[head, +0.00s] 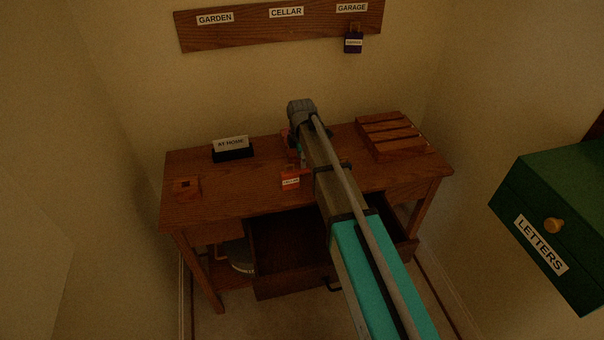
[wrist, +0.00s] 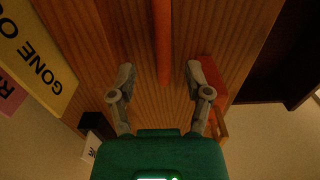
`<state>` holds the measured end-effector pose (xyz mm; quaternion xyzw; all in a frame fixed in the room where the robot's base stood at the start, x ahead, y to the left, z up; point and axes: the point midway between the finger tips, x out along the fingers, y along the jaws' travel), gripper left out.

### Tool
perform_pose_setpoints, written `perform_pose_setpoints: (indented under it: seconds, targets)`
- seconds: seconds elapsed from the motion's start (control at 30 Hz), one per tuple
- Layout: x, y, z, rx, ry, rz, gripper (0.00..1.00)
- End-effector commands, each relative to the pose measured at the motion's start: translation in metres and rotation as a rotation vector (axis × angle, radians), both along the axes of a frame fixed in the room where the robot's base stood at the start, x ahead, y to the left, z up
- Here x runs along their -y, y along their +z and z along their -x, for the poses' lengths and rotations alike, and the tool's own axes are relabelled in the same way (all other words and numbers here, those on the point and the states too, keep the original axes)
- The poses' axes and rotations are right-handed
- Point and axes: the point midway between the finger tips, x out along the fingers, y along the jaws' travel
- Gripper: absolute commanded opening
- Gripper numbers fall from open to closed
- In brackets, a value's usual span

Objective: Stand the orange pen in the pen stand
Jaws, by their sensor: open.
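The orange pen (wrist: 162,42) shows in the wrist view as a slim rod over the wooden desk top. Its near end lies between the two fingertips of my gripper (wrist: 161,76), with a gap on each side. My gripper is open and holds nothing. In the head view my arm hides most of the gripper, and I cannot make out the pen clearly. A small wooden block with a dark square hole (head: 187,187), which looks like the pen stand, sits at the desk's left end. It is well left of my gripper.
A red CELLAR padlock (head: 290,182) sits near the desk's front edge, close right of my gripper in the wrist view (wrist: 212,82). An AT HOME card holder (head: 232,152) and slotted wooden rack (head: 390,137) stand on the desk. A drawer (head: 285,262) hangs open below.

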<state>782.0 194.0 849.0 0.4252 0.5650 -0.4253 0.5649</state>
Motion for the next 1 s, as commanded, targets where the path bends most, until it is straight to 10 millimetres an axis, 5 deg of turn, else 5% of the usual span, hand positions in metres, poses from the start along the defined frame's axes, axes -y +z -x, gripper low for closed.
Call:
perform_pose_setpoints:
  seconds: [0.5, 1.0]
  targets:
    - [-0.002, -0.041, 0.004, 0.0, 0.0, 0.0, 0.64]
    - [-0.002, -0.045, 0.004, 0.0, 0.0, 0.0, 0.64]
